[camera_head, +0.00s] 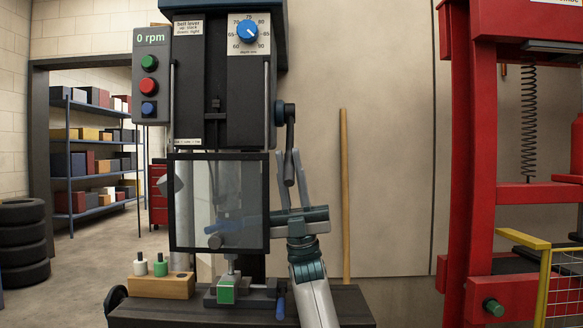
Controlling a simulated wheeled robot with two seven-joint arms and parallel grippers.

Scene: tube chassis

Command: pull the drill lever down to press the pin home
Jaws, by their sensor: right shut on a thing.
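The drill press (213,95) stands on a dark bench in the middle. Its black lever (290,140) hangs down from a hub on the right side of the head and ends in a dark knob. My right gripper (290,164) comes up from below, with one finger on each side of the lever's lower end, shut on it. Below the clear guard (241,190), a green block (226,291) sits in a grey vice (258,297) on the bench. The pin cannot be made out clearly. My left gripper is not in view.
The panel (147,88) reads 0 rpm. A wooden block (161,286) with a white and a green peg stands left of the vice. A wooden pole (345,200) leans on the wall. A red press frame (473,150) and yellow-framed cage (543,285) stand at right.

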